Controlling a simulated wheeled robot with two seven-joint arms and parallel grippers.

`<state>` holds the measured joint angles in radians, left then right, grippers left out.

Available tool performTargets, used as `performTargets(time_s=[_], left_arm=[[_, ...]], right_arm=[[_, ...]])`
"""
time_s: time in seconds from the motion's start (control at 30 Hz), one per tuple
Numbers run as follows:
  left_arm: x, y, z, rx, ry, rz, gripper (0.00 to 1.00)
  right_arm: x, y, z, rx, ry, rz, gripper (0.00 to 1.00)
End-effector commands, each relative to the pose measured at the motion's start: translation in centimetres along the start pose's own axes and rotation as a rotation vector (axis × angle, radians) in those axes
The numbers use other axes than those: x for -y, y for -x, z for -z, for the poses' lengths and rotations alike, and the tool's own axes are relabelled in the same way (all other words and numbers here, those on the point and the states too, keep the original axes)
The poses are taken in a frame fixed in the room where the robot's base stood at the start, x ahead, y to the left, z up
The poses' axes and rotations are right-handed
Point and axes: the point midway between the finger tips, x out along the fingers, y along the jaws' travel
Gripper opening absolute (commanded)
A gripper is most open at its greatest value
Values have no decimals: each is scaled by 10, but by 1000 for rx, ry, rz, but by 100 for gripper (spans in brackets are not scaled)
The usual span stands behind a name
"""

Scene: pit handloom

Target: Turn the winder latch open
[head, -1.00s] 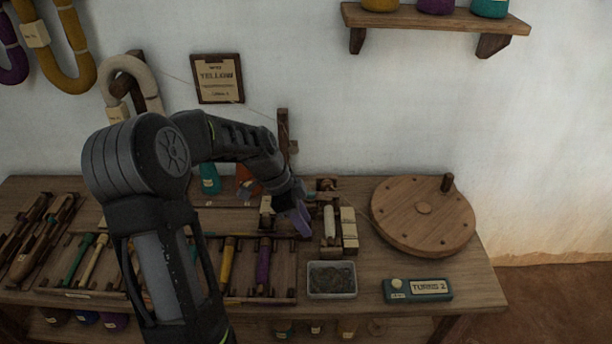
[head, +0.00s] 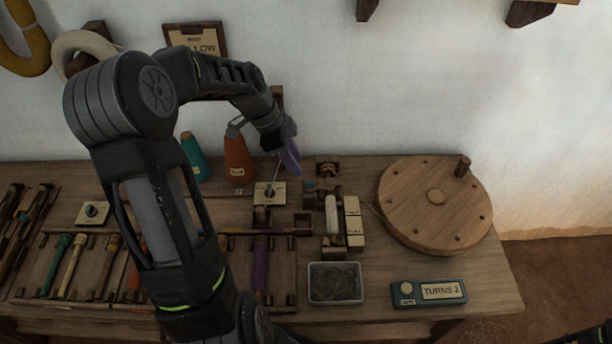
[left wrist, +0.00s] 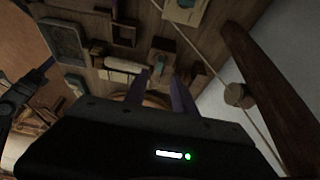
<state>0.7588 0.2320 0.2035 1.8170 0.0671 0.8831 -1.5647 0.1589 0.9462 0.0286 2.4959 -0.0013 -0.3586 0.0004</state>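The winder (head: 332,215) is a small wooden fixture holding a pale roll, near the middle of the table in the head view. Pale labelled blocks (head: 354,222) stand along its right side. I cannot make out for sure which part is the latch or how it is turned. The pale roll (left wrist: 125,65) also shows in the left wrist view, beyond the fingers. My left gripper (head: 291,157) is raised behind and left of the winder, apart from it. A dark arm part at the lower right may be my right arm.
A round wooden wheel (head: 435,203) with a peg stands right of the winder. A metal tray (head: 335,284) and a turns counter (head: 428,292) are in front.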

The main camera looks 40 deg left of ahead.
Motion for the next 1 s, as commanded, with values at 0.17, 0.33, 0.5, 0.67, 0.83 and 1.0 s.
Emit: performTargets(time_s=[0.17,0.33,0.5,0.67,0.83,1.0], left_arm=[[-1,-14,0,0,0,-4,32],[-1,-40,1,-1,-1,-5,32],[-1,-65,0,0,-1,-4,32],[-1,-76,0,0,0,-1,32],[0,-77,0,0,0,0,32],[0,-77,0,0,0,0,26]], right_arm=[[0,1,0,0,0,0,59],[1,2,0,-1,1,0,59],[2,3,0,-1,0,0,59],[2,3,0,-1,0,0,59],[2,3,0,-1,0,0,59],[2,3,0,-1,0,0,59]])
